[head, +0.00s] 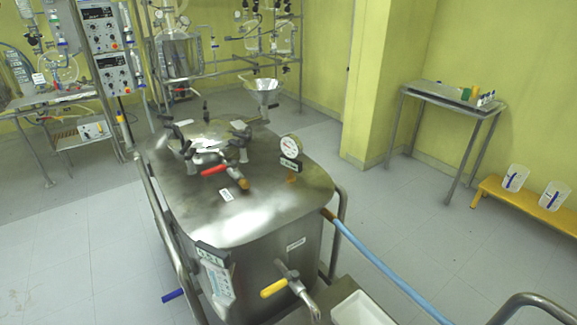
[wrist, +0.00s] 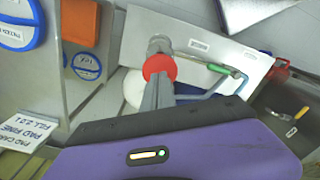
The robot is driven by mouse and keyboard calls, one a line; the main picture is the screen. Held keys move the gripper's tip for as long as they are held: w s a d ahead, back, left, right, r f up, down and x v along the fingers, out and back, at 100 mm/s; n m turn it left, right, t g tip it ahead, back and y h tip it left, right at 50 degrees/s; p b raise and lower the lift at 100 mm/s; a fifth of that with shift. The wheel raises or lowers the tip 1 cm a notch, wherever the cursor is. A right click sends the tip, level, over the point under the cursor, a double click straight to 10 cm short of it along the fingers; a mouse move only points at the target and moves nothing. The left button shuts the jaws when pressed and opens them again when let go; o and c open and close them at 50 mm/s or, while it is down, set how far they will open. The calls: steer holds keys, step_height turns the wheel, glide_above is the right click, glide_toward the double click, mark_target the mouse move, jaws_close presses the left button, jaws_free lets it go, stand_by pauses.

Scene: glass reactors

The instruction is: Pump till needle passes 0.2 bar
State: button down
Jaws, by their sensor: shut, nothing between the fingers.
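A round white pressure gauge (head: 290,147) stands on the right of the steel vessel's lid (head: 240,205) in the head view; its needle is too small to read. My gripper (wrist: 158,82) shows only in the wrist view. Its grey fingers are together and empty, in front of the purple housing. A red ring (wrist: 159,67) and a steel cylinder (wrist: 160,45) show at or just beyond the fingertips; I cannot tell whether the fingers touch them. I cannot make out which part is the pump.
A red handle (head: 214,169) lies on the lid. A yellow-handled valve (head: 274,288) and a blue hose (head: 375,262) are at the vessel's front. A side table (head: 448,98) and a yellow bench (head: 520,198) stand right. In the wrist view, blue caps (wrist: 86,66) sit left.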

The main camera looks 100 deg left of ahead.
steer(key=shift+f+b, duration=2.25)
steer(key=shift+f, duration=0.85)
steer(key=shift+r+p, duration=1.7)
steer(key=shift+r, duration=1.45)
step_height(320, 180, up, 6)
steer(key=p, duration=0.3)
